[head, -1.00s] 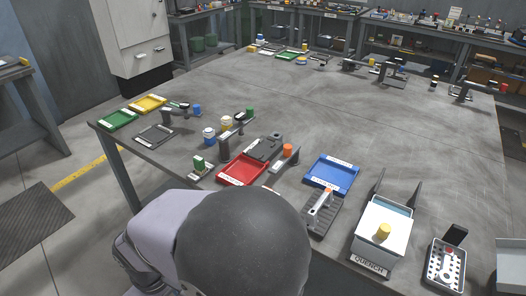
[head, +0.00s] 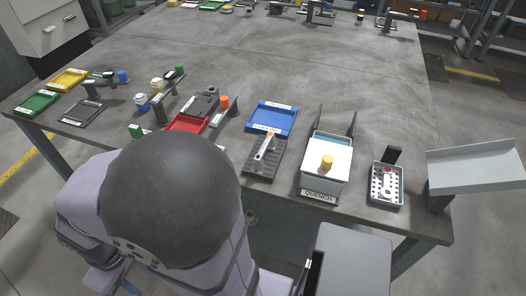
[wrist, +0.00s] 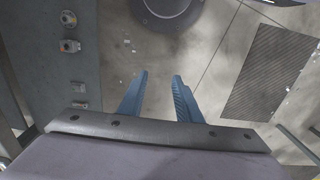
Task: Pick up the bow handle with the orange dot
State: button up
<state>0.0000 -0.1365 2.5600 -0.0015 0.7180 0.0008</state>
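A light grey handle-like piece (head: 263,147) with an orange mark at its far end lies on a dark ridged rack (head: 256,168) near the front edge of the table in the head view. It looks like the bow handle with the orange dot, but it is small and its exact shape is hard to tell. My gripper (wrist: 160,76) is open in the wrist view, its two blue fingers apart with nothing between them. It points at the concrete floor, away from the handle. I cannot make out the fingers in the head view.
A blue tray (head: 292,117) lies behind the rack, and a red tray (head: 185,124) is left of it. An orange cylinder (head: 225,101) stands nearby. Right are a white QUENCH box (head: 314,180), a perforated tray (head: 376,198) and a grey chute (head: 475,168). The table's far middle is clear.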

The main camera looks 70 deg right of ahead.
jog(key=shift+o, duration=0.6)
notch_tip(320, 180, up, 15)
jog(key=m+h+p, duration=0.4)
jog(key=m+p, duration=0.6)
jog(key=m, duration=0.7)
send_over(264, 145)
jog(key=a, duration=0.3)
jog(key=shift+s+f, duration=0.15)
jog(key=shift+d+m+h, duration=0.3)
jog(key=shift+m, duration=0.4)
jog(key=shift+x, duration=2.85)
jog(key=shift+d+f, duration=0.2)
jog(key=shift+f, duration=0.55)
